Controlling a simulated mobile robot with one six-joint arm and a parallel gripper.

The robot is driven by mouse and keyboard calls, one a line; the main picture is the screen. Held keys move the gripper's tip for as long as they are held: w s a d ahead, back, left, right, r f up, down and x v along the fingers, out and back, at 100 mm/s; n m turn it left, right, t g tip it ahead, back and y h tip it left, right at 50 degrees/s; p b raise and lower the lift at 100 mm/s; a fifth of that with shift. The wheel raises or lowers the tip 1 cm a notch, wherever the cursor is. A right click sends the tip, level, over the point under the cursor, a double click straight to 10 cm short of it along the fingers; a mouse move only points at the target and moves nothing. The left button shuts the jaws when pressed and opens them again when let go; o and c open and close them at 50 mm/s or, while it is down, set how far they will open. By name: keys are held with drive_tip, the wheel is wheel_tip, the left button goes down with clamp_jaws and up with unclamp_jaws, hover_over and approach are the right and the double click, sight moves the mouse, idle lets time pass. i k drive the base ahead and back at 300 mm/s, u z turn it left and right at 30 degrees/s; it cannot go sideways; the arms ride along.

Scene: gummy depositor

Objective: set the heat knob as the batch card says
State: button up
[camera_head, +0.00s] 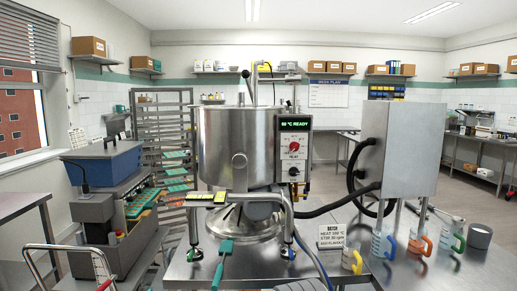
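The steel kettle (225,145) stands on the front bench. Its control panel (284,150) is on the right side of the kettle, with a lit green display (289,123) that seems to read "80 °C READY"; the first digit is unsure. The red heat knob (295,146) sits below the display on a white dial; its exact pointer setting is too small to tell. A black knob (294,171) is lower on the panel. The batch card (331,237) stands on the bench; it has HEAT and STIR lines, the heat value perhaps 100. My gripper is not in view.
A steel cabinet (405,150) with a black hose (340,203) stands right of the kettle. Jugs with coloured handles (419,241) and a grey pot (480,236) are on the right bench. A teal spatula (223,262) lies in front. A depositor machine (105,165) is left.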

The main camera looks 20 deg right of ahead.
sight(294, 146)
drive_tip(key=u, duration=0.05)
drive_tip(key=i, duration=0.9)
